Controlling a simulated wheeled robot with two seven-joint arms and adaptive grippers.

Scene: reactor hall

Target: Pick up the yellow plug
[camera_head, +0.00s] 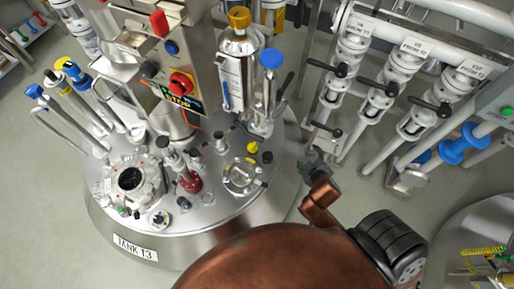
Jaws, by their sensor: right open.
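The yellow plug (253,147) is a small yellow piece on the steel lid of the tank (215,205) labelled TANK 13. It sits near the lid's right side, beside a round clear-topped fitting (241,177) and a small dark knob (267,157). My right gripper (317,163) is small and dark in this view, at the end of a copper-coloured arm. It is open, to the right of the plug and apart from it, just past the lid's right edge. Nothing shows between its fingers. My left gripper is not in view.
Pipes with black-handled valves (380,92) are at the right. A red fitting (189,181) stands left of the plug.

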